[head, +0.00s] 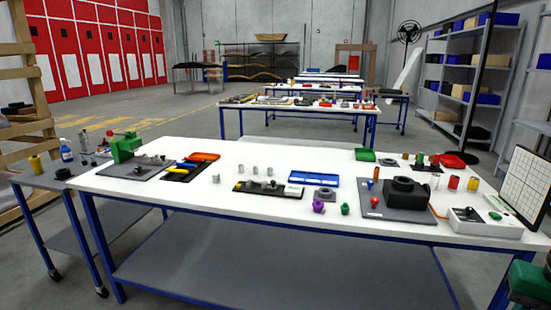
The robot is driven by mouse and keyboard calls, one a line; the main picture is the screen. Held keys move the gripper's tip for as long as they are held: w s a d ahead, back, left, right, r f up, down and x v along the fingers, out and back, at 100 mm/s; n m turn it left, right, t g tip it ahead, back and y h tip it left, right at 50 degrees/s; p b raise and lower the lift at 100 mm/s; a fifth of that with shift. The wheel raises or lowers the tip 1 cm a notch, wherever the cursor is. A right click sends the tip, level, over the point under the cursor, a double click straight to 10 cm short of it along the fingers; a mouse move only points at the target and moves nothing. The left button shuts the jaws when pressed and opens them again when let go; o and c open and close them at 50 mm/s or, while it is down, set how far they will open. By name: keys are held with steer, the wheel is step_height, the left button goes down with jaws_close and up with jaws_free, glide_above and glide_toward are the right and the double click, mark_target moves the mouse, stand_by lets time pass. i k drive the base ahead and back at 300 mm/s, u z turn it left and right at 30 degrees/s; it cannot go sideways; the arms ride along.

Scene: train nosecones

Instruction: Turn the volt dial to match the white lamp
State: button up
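A low white box (486,227) sits at the right end of the white table. A dark round part that looks like a dial (468,213) is on its top, with a small green piece (495,216) to the right. Neither the dial's markings and setting nor a white lamp can be made out at this size. I cannot confirm that this is the volt dial. My gripper is not recognisable in this view, so its place relative to the box does not show.
The box stands on the white table (300,160). A white gridded board (518,185) stands upright behind it. A green-black shape (530,283) fills the lower right corner.

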mark_target(469, 210)
steer(key=u, duration=2.6)
steer(key=k, duration=1.65)
steer(key=z, duration=2.8)
